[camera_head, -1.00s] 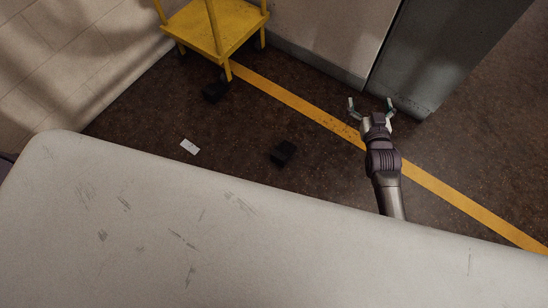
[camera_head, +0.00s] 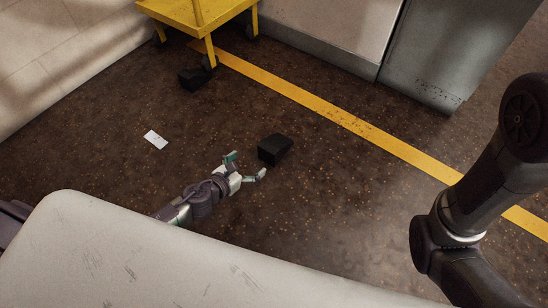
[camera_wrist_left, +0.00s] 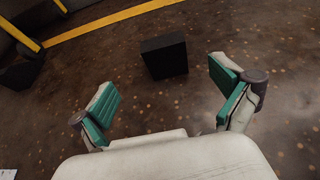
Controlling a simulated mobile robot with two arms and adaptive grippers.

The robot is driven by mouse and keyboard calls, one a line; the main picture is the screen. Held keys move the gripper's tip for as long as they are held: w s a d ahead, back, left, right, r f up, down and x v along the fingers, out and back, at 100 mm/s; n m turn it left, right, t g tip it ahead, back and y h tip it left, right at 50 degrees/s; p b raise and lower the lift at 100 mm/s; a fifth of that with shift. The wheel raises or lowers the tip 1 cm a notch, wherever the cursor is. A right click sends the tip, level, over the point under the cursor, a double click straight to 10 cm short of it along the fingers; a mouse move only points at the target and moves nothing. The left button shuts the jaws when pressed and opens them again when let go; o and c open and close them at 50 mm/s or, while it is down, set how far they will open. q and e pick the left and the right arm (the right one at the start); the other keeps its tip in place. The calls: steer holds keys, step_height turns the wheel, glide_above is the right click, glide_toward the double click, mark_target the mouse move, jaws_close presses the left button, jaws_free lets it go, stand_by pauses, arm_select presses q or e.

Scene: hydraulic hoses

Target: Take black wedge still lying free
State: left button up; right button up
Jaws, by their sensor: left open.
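A black wedge (camera_head: 274,149) lies free on the brown floor in the head view. My left gripper (camera_head: 247,166) is open and empty, just to the left of and below it, with its fingers pointing toward it. In the left wrist view the same wedge (camera_wrist_left: 164,55) stands beyond and between the two open fingers (camera_wrist_left: 166,90), apart from them. A second black wedge (camera_head: 195,78) sits by a wheel of the yellow cart; I cannot tell whether it touches the wheel. My right gripper is out of view.
The yellow cart (camera_head: 196,14) stands at the top left. A small white card (camera_head: 155,139) lies on the floor. A yellow line (camera_head: 340,117) crosses the floor before a grey cabinet (camera_head: 440,60). A pale surface (camera_head: 150,260) fills the lower left. A dark arm of mine is at the right.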

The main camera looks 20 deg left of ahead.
mark_target(264, 151)
arm_select(q)
steer(key=b+x, duration=0.3)
steer(key=x, duration=0.5)
steer(key=shift+w+d+f, duration=0.1)
steer(key=shift+w, duration=0.2)
steer(key=b+x, duration=0.3)
steer(key=x, duration=0.1)
steer(key=shift+w+d+b, duration=0.1)
steer(key=shift+d+b, duration=0.15)
steer(key=shift+b, duration=0.1)
steer(key=shift+w+d, duration=0.15)
steer(key=shift+w, duration=0.35)
steer(key=c, duration=1.2)
steer(key=shift+r, duration=0.2)
steer(key=shift+c, duration=0.9)
